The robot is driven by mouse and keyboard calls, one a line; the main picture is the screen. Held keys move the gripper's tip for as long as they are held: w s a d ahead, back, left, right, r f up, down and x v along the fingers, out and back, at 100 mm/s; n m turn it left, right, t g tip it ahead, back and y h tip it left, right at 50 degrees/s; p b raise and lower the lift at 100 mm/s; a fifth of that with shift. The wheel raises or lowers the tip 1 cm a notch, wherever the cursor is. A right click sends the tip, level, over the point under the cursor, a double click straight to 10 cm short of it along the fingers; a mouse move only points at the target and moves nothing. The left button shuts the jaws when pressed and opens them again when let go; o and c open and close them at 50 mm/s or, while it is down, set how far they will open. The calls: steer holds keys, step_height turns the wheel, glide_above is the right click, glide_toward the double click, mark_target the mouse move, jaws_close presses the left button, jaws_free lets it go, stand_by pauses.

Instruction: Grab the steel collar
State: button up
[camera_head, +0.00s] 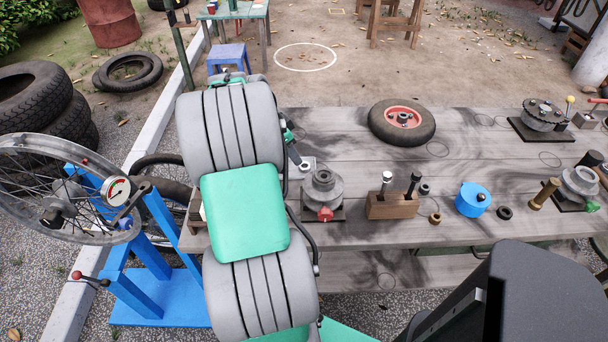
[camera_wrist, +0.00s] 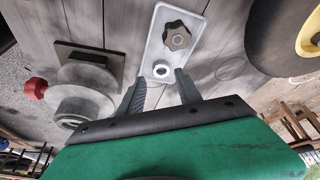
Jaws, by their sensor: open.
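A small bright ring, which looks like the steel collar (camera_wrist: 161,70), lies on a white tray (camera_wrist: 150,60) in the wrist view. A dark star-shaped knob (camera_wrist: 177,36) sits on the same tray, beyond the ring. My gripper (camera_wrist: 161,84) is open and empty, with its two fingers on either side of the near end of the tray. The ring shows just beyond the gap between the fingertips; I cannot tell the height between them. In the head view, the tray (camera_head: 310,164) is partly hidden by my arm, and the ring cannot be made out there.
A grey fitting with a red knob (camera_head: 325,214) stands near the tray. A wooden block with two handles (camera_head: 392,205), a brass ring (camera_head: 435,218), a dark ring (camera_head: 424,188) and a blue canister (camera_head: 472,200) stand to the right. A red-hubbed wheel (camera_head: 402,121) lies behind on the planks.

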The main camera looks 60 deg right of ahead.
mark_target(301, 167)
steer(key=x, duration=0.7)
steer(key=shift+s+d+r+p, duration=0.15)
steer(key=shift+s+d+p, duration=0.05)
steer(key=shift+d+p, duration=0.15)
steer(key=shift+a, duration=0.1)
jaws_close()
